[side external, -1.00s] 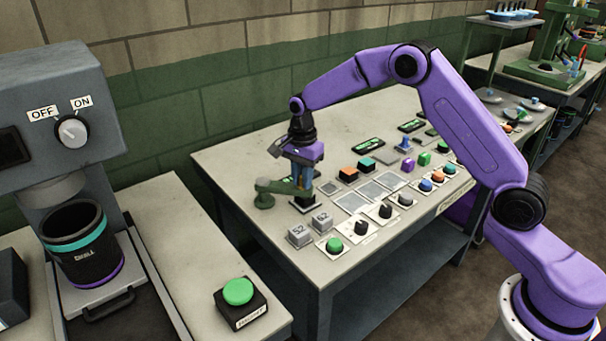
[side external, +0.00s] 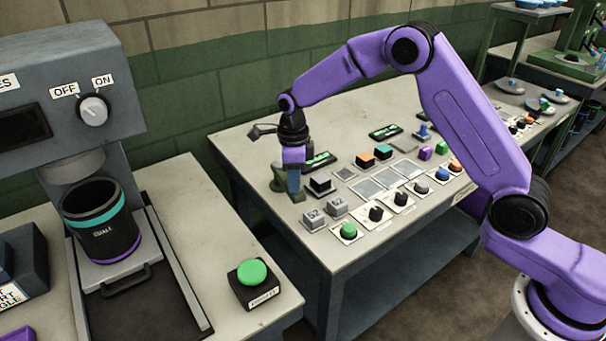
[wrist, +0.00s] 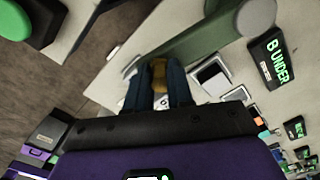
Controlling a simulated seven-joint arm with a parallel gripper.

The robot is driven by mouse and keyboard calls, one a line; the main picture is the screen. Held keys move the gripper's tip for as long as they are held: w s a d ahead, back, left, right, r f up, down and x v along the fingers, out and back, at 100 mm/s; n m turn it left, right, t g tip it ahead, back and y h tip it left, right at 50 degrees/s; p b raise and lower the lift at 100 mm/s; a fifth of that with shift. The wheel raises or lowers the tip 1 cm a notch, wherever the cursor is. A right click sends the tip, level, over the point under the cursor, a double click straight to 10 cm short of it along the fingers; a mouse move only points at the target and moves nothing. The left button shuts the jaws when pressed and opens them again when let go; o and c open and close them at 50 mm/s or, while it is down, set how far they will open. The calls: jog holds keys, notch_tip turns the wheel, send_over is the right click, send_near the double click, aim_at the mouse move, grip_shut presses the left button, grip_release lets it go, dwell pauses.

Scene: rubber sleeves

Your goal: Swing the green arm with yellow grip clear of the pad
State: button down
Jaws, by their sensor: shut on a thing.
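The green arm (wrist: 205,38) runs from a pivot with a grey cap to its yellow grip (wrist: 158,72) in the wrist view. My gripper (wrist: 158,90) is shut on the grip, with a dark blue finger on either side. In the side view my gripper (side external: 294,186) is low over the table, in front of the green pivot post (side external: 278,180); the grip is hidden there. The pad (side external: 320,182), a black block with a light top, stands uncovered just right of my gripper. It also shows beside the right finger in the wrist view (wrist: 210,76).
Grey 52 blocks (side external: 326,212) and a green knob (side external: 348,231) stand near the front edge. Several knobs, square plates and coloured blocks fill the table to the right. A large green button (side external: 252,271) sits on the separate left bench. The table's left end is bare.

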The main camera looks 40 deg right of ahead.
jog(key=shift+w+a+m, duration=0.15)
jog(key=shift+a+m, duration=0.35)
jog(key=shift+m, duration=0.05)
jog(key=shift+w+a+m, duration=0.15)
jog(key=shift+a+m, duration=0.35)
jog(key=shift+m, duration=0.05)
jog(key=shift+a, duration=0.1)
jog(key=c, duration=1)
grip_release()
jog(key=shift+r, duration=0.1)
notch_tip(320, 180, up, 17)
jog(key=shift+r, duration=0.2)
